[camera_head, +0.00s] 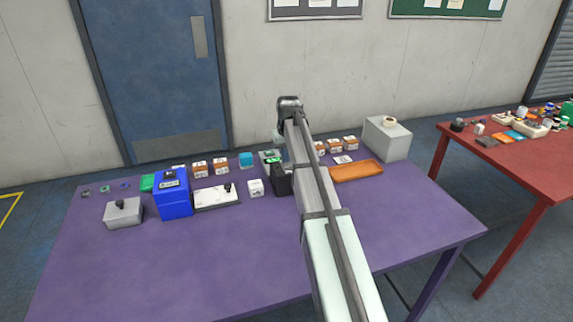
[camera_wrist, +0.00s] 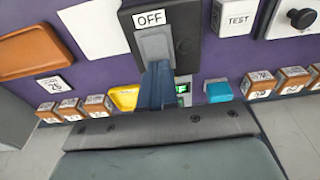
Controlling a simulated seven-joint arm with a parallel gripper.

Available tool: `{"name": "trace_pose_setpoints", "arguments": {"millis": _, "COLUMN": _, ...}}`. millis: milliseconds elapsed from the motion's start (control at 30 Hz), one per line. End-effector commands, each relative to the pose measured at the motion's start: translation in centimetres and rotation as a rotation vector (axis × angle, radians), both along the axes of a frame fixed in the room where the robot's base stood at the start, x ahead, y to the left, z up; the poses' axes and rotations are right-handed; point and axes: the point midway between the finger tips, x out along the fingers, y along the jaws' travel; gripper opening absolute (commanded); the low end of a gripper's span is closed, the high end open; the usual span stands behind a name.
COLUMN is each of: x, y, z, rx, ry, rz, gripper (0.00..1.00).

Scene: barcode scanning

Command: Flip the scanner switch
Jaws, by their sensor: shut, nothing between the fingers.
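The scanner is a black unit (camera_head: 281,181) near the middle of the purple table, partly behind my arm in the head view. In the wrist view its black body (camera_wrist: 188,32) carries a white label reading OFF (camera_wrist: 150,18) and a grey switch plate (camera_wrist: 155,44). My gripper (camera_wrist: 157,68) is shut and empty, its fingertips overlapping the lower end of the switch plate. I cannot tell whether they touch it. A lit green display (camera_wrist: 182,88) shows just beside the fingers, partly hidden. In the head view my arm hides most of the gripper.
A white TEST cube (camera_head: 255,188) and a white panel with a black knob (camera_head: 216,196) stand left of the scanner. A teal cube (camera_head: 246,160) is behind. An orange tray (camera_head: 356,172) lies right. A tall blue box (camera_head: 172,193) stands further left. The table front is clear.

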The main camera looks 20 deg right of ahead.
Motion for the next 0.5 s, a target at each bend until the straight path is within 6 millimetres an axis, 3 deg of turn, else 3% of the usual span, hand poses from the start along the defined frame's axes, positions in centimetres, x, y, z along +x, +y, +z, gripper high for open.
{"name": "trace_pose_setpoints", "arguments": {"millis": 500, "x": 0.0, "y": 0.0, "z": 2.6, "rx": 0.000, "ry": 0.001, "rz": 0.000, "gripper": 0.00}}
